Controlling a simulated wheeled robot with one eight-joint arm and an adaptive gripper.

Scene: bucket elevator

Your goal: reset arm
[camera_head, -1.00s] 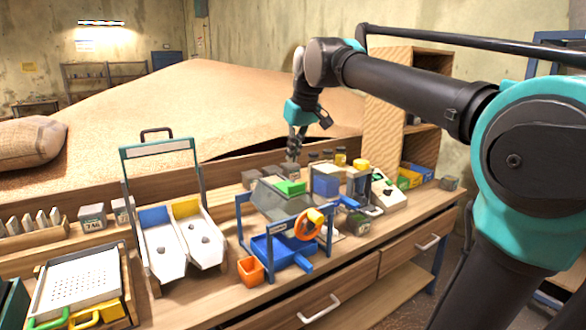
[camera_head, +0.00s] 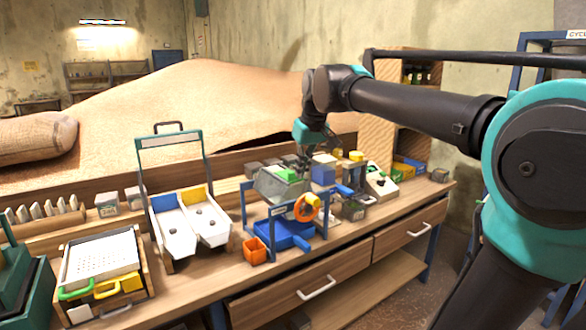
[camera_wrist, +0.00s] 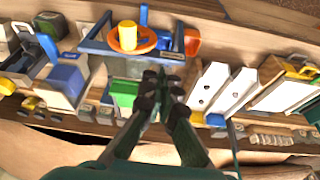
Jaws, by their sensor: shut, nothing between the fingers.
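My gripper (camera_wrist: 165,85) is shut and empty in the wrist view, its fingertips together above the bench. In the head view my gripper (camera_head: 303,160) hangs down over the back of the bench, behind the blue-framed bucket elevator model (camera_head: 290,215). The model has an orange wheel (camera_head: 306,208), a blue tray and a green block (camera_head: 287,175) on top. In the wrist view the green block (camera_wrist: 124,93) lies just left of the fingertips. I cannot tell whether the fingertips touch anything.
A two-channel white chute (camera_head: 190,222) with a tall handle stands left of the model. A sieve box (camera_head: 100,262) is at the front left. An orange cup (camera_head: 255,250) sits near the front edge. Blocks and a white-green device (camera_head: 380,184) crowd the right. A grain heap lies behind.

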